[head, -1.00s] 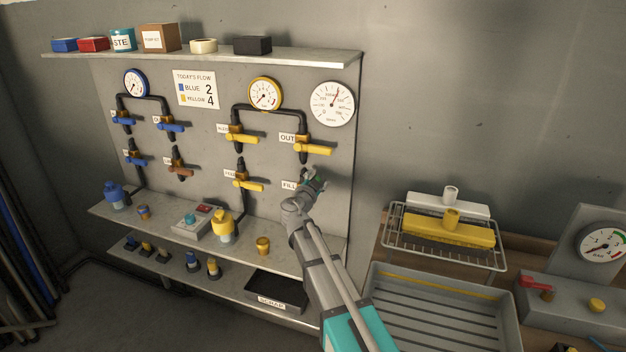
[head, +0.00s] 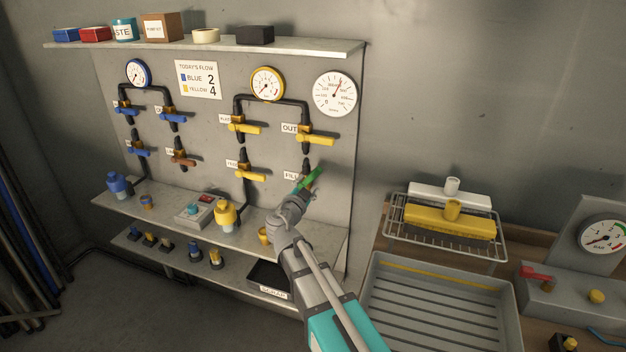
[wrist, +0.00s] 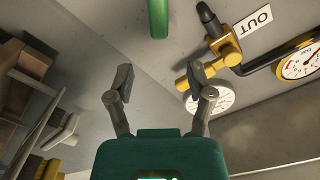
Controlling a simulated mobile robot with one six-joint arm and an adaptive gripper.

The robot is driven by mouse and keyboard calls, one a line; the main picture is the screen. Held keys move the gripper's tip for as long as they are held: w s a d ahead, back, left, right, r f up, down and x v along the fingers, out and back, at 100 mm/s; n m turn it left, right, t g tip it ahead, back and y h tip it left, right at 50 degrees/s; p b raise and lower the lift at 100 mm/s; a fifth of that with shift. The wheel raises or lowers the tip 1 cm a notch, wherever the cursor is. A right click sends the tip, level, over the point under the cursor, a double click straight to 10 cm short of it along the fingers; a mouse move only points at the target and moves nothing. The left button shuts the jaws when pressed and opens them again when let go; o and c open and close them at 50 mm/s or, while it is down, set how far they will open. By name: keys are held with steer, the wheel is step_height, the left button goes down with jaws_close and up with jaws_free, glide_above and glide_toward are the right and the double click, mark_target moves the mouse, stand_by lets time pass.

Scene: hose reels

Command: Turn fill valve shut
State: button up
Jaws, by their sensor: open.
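The fill valve's green handle (head: 310,180) shows beside the FILL label (head: 291,175), at the lower right of the wall panel. It slants up to the right in the head view. In the wrist view the green handle (wrist: 158,18) is at the top edge, ahead of the fingers and apart from them. My gripper (head: 297,203) is just below the handle in the head view and hides part of the valve. The wrist view shows my gripper (wrist: 162,85) open, with nothing between its fingers.
The OUT valve (head: 315,138) with its yellow handle is above the fill valve; its handle (wrist: 198,76) appears near the right finger in the wrist view. A panel shelf (head: 320,240) lies below. A grey tray (head: 440,310) and a wire rack (head: 400,225) stand right of my arm.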

steer(key=shift+v, duration=1.05)
steer(key=shift+c, duration=0.2)
steer(key=c, duration=0.5)
steer(key=shift+w+a+r+n, duration=0.2)
steer(key=shift+a+n, duration=0.05)
steer(key=shift+n, duration=0.15)
steer(key=c, duration=0.4)
steer(key=a+n+p, duration=0.1)
steer(key=n, duration=0.1)
steer(key=w+a+r+n+p, duration=0.1)
steer(key=shift+w+r+n+g+h, duration=0.1)
steer(key=shift+w+n+g+h, duration=0.05)
steer(key=shift+n+g+h, duration=0.25)
jaws_close()
steer(key=w+a+r+n+g+h+p, duration=0.1)
steer(key=a+n+p, duration=0.3)
steer(key=n, duration=0.7)
steer(key=shift+w+a+r+g+p, duration=0.4)
steer(key=shift+w+a+r+g, duration=0.1)
steer(key=shift+a+r+g, duration=0.2)
